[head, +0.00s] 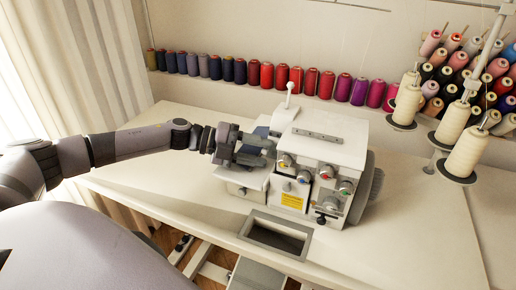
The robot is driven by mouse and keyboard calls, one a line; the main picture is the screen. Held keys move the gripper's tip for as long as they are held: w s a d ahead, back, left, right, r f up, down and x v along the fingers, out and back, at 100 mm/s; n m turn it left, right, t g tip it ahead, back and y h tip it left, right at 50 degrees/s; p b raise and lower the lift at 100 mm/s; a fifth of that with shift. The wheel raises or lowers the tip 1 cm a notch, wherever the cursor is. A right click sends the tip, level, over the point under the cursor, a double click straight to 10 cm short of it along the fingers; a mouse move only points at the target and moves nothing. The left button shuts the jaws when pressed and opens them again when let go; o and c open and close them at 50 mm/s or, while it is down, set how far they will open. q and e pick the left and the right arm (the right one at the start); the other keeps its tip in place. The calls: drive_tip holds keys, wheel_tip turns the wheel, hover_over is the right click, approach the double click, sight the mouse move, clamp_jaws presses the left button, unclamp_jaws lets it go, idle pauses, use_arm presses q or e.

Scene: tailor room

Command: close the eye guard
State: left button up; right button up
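A white serger sewing machine (325,146) stands on the table, with coloured dials on its front. My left gripper (267,152) is at the machine's left side, in front of the needle area. Its dark fingers overlap the machine there, and the gap between them is not clear. The eye guard cannot be made out with certainty; the gripper covers much of the area around the needle. A small bluish panel (262,132) shows just behind the gripper. My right gripper is not in view.
The white table (400,235) has a rectangular cutout (277,234) in front of the machine. A row of thread spools (267,75) lines the wall behind. Large cream cones (455,122) stand at the right. The table right of the machine is clear.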

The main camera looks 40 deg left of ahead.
use_arm(q)
drive_tip(key=shift+r, duration=0.15)
drive_tip(key=shift+a, duration=0.15)
drive_tip(key=b+v, duration=0.1)
drive_tip(key=v, duration=0.4)
drive_tip(key=shift+s+a, duration=0.15)
drive_tip(key=shift+a, duration=0.05)
drive_tip(key=shift+s+a+r+b, duration=0.2)
drive_tip(key=shift+s+a+b, duration=0.1)
drive_tip(key=shift+s+a, duration=0.15)
